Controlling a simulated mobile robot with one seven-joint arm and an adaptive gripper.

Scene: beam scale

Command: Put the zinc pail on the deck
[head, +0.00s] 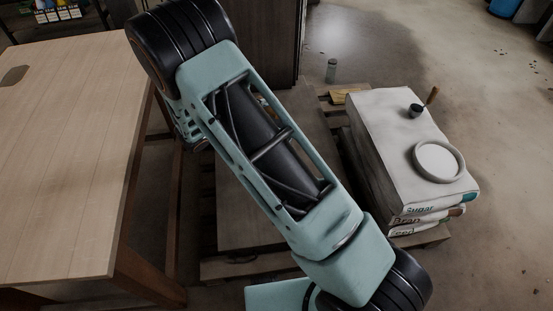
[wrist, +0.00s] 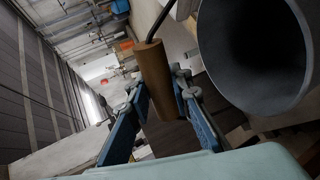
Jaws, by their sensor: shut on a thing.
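The zinc pail (wrist: 255,60) is a large grey round vessel at the right of the wrist view, with its open mouth and dark inside facing the camera. A dark wire bail leads to its brown wooden grip (wrist: 152,75). My gripper (wrist: 160,88) has its blue fingers on both sides of this grip and is shut on it. The pail hangs beside the fingers. In the head view my arm crosses the middle, and neither the pail nor the gripper can be made out. I cannot tell which surface is the deck.
A wooden table (head: 65,150) stands at the left. The floor at far right is clear.

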